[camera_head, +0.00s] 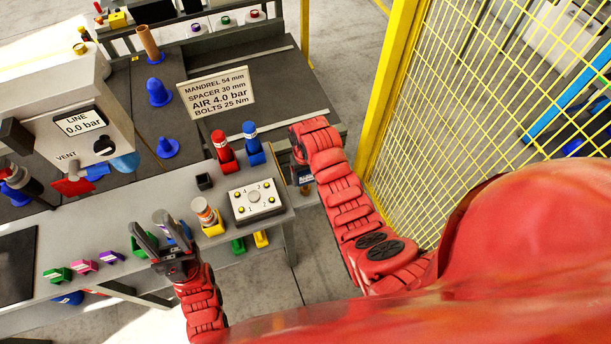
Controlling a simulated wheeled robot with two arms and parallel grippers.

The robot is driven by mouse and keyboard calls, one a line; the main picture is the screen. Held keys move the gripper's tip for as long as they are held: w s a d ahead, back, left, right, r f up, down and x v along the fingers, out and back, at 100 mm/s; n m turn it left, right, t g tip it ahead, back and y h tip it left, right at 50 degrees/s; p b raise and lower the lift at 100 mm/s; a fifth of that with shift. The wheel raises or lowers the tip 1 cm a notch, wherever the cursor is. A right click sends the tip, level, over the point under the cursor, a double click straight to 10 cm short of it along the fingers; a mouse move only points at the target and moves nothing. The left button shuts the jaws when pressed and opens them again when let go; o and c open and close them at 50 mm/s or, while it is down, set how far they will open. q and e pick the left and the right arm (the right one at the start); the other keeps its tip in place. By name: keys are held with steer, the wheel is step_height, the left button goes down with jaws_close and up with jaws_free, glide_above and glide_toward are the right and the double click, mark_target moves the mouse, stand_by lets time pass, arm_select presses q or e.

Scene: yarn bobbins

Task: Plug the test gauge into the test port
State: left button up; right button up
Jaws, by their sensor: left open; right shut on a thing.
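A grey-white machine housing (60,92) stands at the left, with a display (80,122) reading "LINE 0.0 bar" and a dark knob (105,147) beside the word VENT. A blue fitting (125,164) and a red part (72,187) sit at its lower front. I cannot tell which fitting is the test port. My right gripper (301,174), beyond the bench's right end, is shut on a small dark thing with a blue label (305,180). It is mostly hidden, so I cannot tell if it is the gauge. My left gripper (149,222) is open and empty above the bench's front edge.
A button box (256,202) stands near the bench's right end, beside red (223,152) and blue (253,144) bottles and an orange-and-white item (207,214). Blue cones (159,92) stand behind. A sign (217,91) reads "AIR 4.0 bar". A yellow mesh fence (470,85) bounds the right.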

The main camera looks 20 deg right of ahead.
steer(key=shift+f+b, duration=0.75)
steer(key=shift+f, duration=0.4)
steer(key=o, duration=1.5)
steer(key=shift+r, duration=0.1)
